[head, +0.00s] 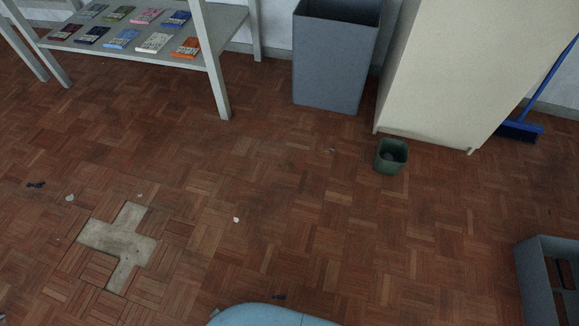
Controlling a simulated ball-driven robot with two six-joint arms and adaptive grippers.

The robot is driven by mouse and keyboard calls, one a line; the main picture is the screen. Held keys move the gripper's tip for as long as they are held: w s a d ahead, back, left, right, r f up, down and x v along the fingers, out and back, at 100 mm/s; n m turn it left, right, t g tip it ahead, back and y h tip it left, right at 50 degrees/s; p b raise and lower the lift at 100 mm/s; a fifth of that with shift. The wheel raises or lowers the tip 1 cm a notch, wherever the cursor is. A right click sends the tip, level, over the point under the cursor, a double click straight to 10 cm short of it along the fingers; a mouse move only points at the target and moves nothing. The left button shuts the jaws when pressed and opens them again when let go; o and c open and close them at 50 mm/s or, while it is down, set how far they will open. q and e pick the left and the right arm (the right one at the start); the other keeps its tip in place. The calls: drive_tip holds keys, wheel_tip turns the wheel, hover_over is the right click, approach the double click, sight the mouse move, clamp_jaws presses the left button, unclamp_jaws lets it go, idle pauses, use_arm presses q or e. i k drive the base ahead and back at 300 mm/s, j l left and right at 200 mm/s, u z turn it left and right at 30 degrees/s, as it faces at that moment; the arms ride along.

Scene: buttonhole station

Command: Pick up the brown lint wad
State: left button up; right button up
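I cannot pick out a brown lint wad for certain on the brown parquet floor. A tiny greyish-brown speck (332,150) lies on the floor left of the green bin, too small to identify. A small dark scrap (278,296) lies near the bottom centre, its colour unclear. Neither of my grippers is in view.
A green bin (377,157) stands before a cream cabinet (450,70). A tall grey bin (328,65), shelf table (140,48), blue broom (520,131) and grey crate (533,285) stand around. Pale scraps (236,219) and a dark blue scrap (36,184) lie about. Mid-floor is mostly clear.

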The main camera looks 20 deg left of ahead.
sight(288, 165)
drive_tip(key=i+j, duration=0.85)
drive_tip(key=j, duration=0.3)
drive_tip(key=i+j, duration=0.45)
drive_tip(key=j+z, duration=0.05)
drive_tip(key=j, duration=0.05)
